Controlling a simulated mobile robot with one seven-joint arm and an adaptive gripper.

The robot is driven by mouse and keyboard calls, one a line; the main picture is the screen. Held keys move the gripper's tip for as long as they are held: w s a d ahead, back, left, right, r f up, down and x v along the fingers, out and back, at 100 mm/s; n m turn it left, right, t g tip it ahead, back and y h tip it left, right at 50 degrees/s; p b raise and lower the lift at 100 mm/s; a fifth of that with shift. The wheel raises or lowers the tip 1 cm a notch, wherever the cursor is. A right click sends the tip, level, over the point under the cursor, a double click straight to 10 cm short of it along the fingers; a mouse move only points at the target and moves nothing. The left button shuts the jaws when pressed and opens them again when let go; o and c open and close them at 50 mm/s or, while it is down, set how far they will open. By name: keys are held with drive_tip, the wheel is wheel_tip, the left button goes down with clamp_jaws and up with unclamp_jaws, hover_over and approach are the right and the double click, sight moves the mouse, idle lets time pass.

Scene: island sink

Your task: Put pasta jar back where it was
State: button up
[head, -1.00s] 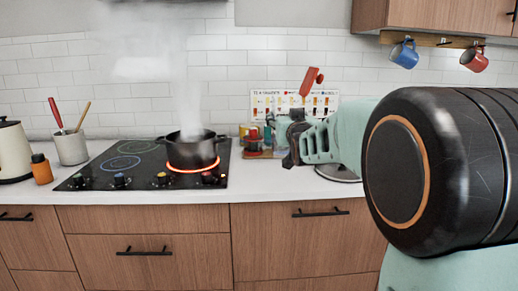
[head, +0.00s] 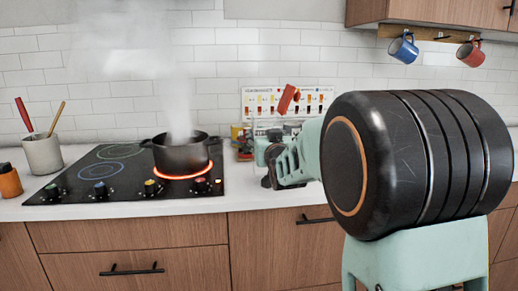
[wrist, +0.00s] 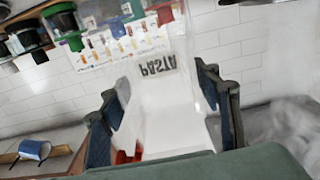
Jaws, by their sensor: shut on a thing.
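The pasta jar (wrist: 157,65) is clear, with a dark "PASTA" label that appears upside down in the wrist view. It sits between the two fingers of my gripper (wrist: 160,112), which is shut on it. In the head view my gripper (head: 270,166) is right of the stove, its tips partly hidden by my arm. A tilted red part (head: 288,98) shows above it, apparently the jar's top; the clear body is hard to make out. I cannot tell whether the jar touches the counter.
A steaming black pot (head: 181,155) stands on a glowing burner of the cooktop (head: 90,185). Small jars (head: 240,138) stand behind my gripper near a colourful chart (head: 262,98). Blue (head: 403,50) and red (head: 469,54) mugs hang at upper right. A utensil crock (head: 43,154) stands left.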

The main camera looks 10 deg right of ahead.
drive_tip(key=f, duration=0.1)
drive_tip(key=f+b, duration=0.2)
drive_tip(key=shift+w+a+f, duration=0.25)
drive_tip(key=shift+w, duration=0.1)
drive_tip(key=shift+f, duration=0.1)
drive_tip(key=shift+f, duration=0.15)
drive_tip(key=o, duration=1.7)
drive_tip(key=shift+s, duration=0.1)
drive_tip(key=s, duration=1.2)
drive_tip(key=shift+d+p, duration=0.1)
drive_tip(key=shift+p, duration=0.3)
